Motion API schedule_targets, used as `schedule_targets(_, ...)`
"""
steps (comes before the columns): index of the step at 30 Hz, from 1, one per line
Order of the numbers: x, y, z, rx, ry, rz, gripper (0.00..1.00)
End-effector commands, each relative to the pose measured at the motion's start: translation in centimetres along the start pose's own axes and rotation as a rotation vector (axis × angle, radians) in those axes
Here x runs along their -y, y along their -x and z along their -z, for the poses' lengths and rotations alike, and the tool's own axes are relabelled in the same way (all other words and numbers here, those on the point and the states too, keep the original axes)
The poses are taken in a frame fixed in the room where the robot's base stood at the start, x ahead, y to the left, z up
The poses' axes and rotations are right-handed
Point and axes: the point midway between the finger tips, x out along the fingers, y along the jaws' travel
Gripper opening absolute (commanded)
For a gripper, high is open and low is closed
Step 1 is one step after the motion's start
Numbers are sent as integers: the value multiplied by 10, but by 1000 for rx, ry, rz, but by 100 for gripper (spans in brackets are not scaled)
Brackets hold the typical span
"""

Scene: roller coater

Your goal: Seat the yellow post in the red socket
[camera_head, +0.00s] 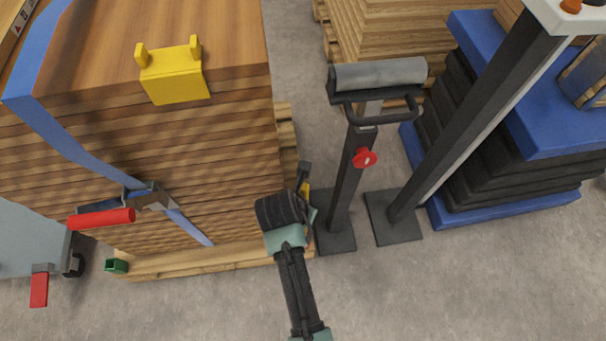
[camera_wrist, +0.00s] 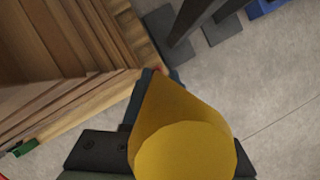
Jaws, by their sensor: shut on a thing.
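The yellow post (camera_wrist: 180,140) fills the lower middle of the wrist view, its round end facing the camera. My gripper (camera_head: 305,190) is shut on it. In the head view only a small yellow part of the post (camera_head: 305,198) shows beside my wrist. The gripper is at the right front corner of the stacked boards, just left of the roller stand. I cannot clearly make out the red socket. A small reddish patch (camera_wrist: 161,70) shows beyond the post near the pallet corner in the wrist view, too small and hidden to identify.
The strapped board stack (camera_head: 170,130) with a yellow bracket (camera_head: 174,73) stands on a pallet at left. A roller stand (camera_head: 348,170) with a red knob (camera_head: 364,158) and a dark column (camera_head: 480,110) stand at right. A green square tube (camera_head: 117,266) lies front left.

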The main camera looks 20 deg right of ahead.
Motion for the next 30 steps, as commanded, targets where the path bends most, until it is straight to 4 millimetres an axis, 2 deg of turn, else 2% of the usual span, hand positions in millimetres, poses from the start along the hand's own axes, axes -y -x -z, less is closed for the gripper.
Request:
schedule_targets(15,0,-10,4,2,-1,-1,0)
schedule_targets(16,0,-11,4,1,0,0,30)
schedule_targets(20,0,-11,4,1,0,0,54)
schedule_targets(21,0,-10,4,1,0,0,57)
schedule_targets(30,0,-9,4,1,-1,0,57)
